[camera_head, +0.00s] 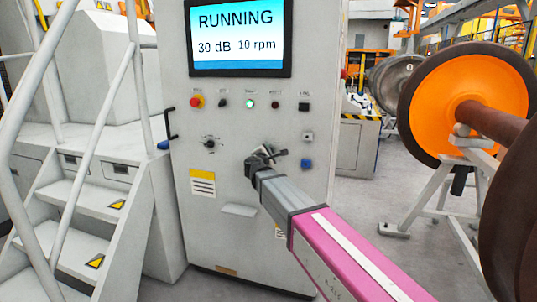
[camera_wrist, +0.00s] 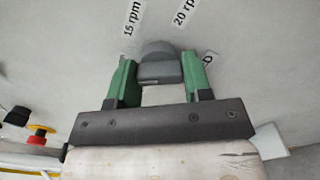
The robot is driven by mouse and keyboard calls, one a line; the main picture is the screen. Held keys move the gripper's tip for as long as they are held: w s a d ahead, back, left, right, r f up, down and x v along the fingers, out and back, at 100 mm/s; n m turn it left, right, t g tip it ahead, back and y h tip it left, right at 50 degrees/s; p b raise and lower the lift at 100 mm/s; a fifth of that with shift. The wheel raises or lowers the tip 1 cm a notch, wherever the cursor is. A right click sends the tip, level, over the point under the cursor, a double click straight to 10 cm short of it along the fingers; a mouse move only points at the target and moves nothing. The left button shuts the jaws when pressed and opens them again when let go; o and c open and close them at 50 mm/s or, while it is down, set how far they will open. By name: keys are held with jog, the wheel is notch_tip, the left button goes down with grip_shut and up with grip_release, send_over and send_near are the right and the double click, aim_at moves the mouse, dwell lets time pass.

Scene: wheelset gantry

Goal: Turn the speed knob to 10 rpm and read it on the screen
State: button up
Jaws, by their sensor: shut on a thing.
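The screen (camera_head: 239,36) at the top of the grey control cabinet reads "RUNNING", "30 dB" and "10 rpm". My gripper (camera_head: 262,158) reaches the cabinet front below the button row. In the wrist view, the green fingers of my gripper (camera_wrist: 160,80) are shut on the dark grey speed knob (camera_wrist: 159,64), one on each side. Labels on the panel beside the knob read "15 rpm" (camera_wrist: 132,18) and "20 rp…" (camera_wrist: 184,13), the latter cut off by the picture edge. Another label to the right is mostly hidden by a finger. In the head view my gripper hides the knob.
Another dial (camera_head: 209,143) is left of my gripper. White stairs (camera_head: 75,225) stand left; an orange wheel (camera_head: 440,100) on a stand is right.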

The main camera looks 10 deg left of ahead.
jog(key=shift+m, duration=0.5)
jog(key=o, duration=0.9)
jog(key=s, duration=1)
jog(key=shift+s+a, duration=0.4)
